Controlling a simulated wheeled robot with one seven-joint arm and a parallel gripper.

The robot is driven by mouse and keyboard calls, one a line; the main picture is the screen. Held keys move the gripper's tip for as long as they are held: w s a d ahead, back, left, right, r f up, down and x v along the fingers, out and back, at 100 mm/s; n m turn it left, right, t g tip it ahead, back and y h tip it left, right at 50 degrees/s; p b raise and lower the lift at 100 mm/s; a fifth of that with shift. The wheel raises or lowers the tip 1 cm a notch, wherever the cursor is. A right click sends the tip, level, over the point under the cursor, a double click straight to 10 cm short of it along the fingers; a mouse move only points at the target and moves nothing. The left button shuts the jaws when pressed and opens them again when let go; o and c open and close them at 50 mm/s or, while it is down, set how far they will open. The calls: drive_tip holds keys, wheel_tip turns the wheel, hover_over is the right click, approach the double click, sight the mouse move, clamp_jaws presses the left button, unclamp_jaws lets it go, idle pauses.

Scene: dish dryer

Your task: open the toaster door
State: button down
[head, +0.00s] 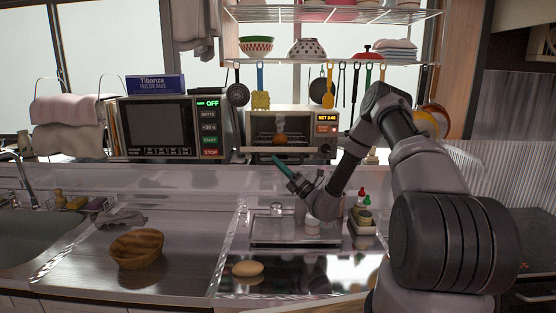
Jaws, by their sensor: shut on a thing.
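The toaster (320,146) is a small oven with a lit orange display, standing on the back ledge right of the microwave. Its front window shows a rack and a brown round item (280,138) inside. My gripper (276,158), with teal fingers, reaches up from the right to the lower front edge of the toaster. It is shut on the toaster door handle, which is mostly hidden at this size.
The microwave (215,128) stands left of the toaster. Utensils hang above from the rack (300,62). Below are a metal tray (262,233), an egg-like item (247,268), a wooden bowl (137,250) and condiment bottles (364,203). The counter front is mostly clear.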

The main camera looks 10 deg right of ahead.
drive_tip(key=shift+w+f, duration=0.1)
drive_tip(key=shift+f, duration=0.15)
drive_tip(key=c, duration=0.8)
unclamp_jaws()
drive_tip(key=v, duration=1.1)
